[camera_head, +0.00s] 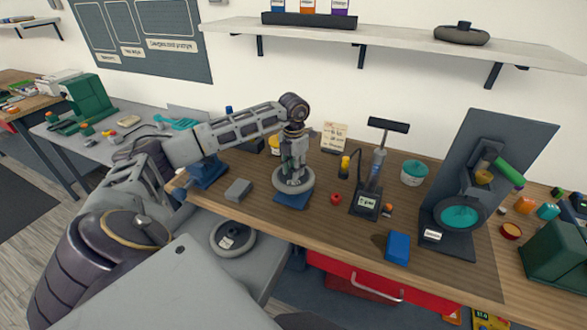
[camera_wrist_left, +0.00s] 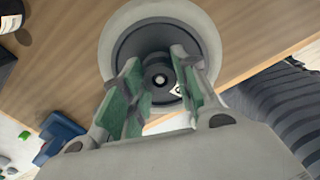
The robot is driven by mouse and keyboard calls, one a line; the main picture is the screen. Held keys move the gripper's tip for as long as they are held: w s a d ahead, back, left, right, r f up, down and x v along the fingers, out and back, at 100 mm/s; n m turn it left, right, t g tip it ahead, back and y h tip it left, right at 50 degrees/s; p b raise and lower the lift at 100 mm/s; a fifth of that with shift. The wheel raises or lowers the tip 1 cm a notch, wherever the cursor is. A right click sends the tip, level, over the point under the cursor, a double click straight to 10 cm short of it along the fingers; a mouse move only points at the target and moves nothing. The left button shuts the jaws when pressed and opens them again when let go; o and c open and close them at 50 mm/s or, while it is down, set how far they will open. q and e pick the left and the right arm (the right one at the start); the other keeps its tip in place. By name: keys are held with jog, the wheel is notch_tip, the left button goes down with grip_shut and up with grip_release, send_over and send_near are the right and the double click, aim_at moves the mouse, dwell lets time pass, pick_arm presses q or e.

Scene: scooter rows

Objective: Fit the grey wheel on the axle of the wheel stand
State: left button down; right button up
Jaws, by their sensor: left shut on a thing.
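The grey wheel (camera_head: 306,186), with a pale tyre and dark hub, is in my left gripper (camera_head: 294,178) above the wooden bench. The gripper points down from above. A blue base (camera_head: 291,201), apparently of the wheel stand, shows under the wheel's near edge. In the left wrist view, the fingers (camera_wrist_left: 157,95) lie across the wheel (camera_wrist_left: 206,32), and a small bright round centre shows in the hub. The wheel hides most of the stand, and I cannot tell whether it is seated on the axle. My right gripper is not in view.
A grey block (camera_head: 238,190) and a blue stand (camera_head: 208,171) lie to the left. A red ball (camera_head: 336,198) and a pump (camera_head: 366,200) stand close on the right. A blue box (camera_head: 398,248) is near the front edge. Another wheel (camera_head: 217,236) lies lower down.

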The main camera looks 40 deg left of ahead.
pick_arm(q)
jog(key=shift+f+b, duration=0.65)
jog(key=shift+f, duration=0.4)
dwell(0.5)
jog(key=c, duration=1)
grip_release()
notch_tip(320, 180, up, 12)
jog(key=shift+f, duration=0.15)
dwell(1.2)
